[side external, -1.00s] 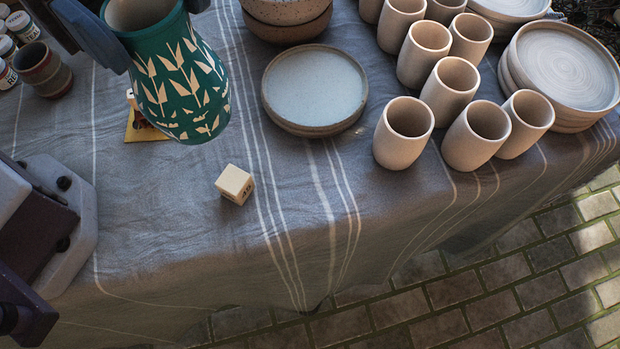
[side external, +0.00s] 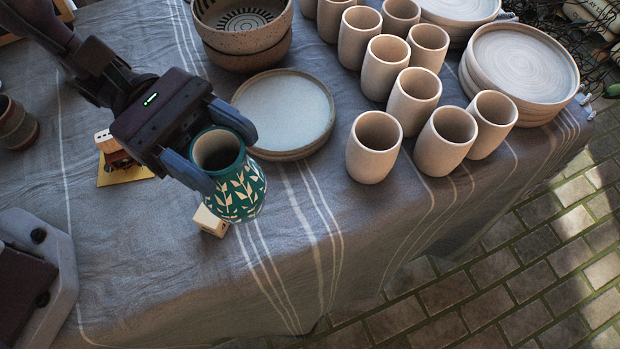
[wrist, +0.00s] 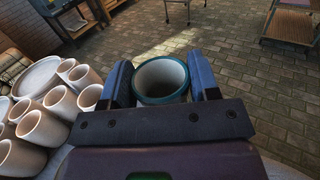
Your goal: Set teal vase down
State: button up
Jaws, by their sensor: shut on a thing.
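The teal vase (side external: 238,190) has a cream leaf pattern and an open mouth. My gripper (side external: 222,150) is shut on it near the rim, with one blue finger on each side. The vase is upright or slightly tilted over the front part of the cloth-covered table (side external: 150,240). I cannot tell whether its base touches the cloth. In the wrist view the vase's round mouth (wrist: 161,79) shows between the two fingers. A small wooden cube (side external: 210,222) is partly hidden behind the vase's lower left side.
A plate stack (side external: 285,108) stands close behind the vase, with speckled bowls (side external: 243,30) beyond it. Several beige cups (side external: 374,147) stand to the right. A yellow card with small blocks (side external: 120,170) lies left.

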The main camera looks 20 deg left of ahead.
jog(key=w+d+f, duration=0.5)
jog(key=d+f, duration=0.2)
jog(key=f, duration=0.3)
jog(key=shift+w+f, duration=0.4)
jog(key=shift+d, duration=0.1)
jog(key=shift+f, duration=0.15)
jog(key=o, duration=1.4)
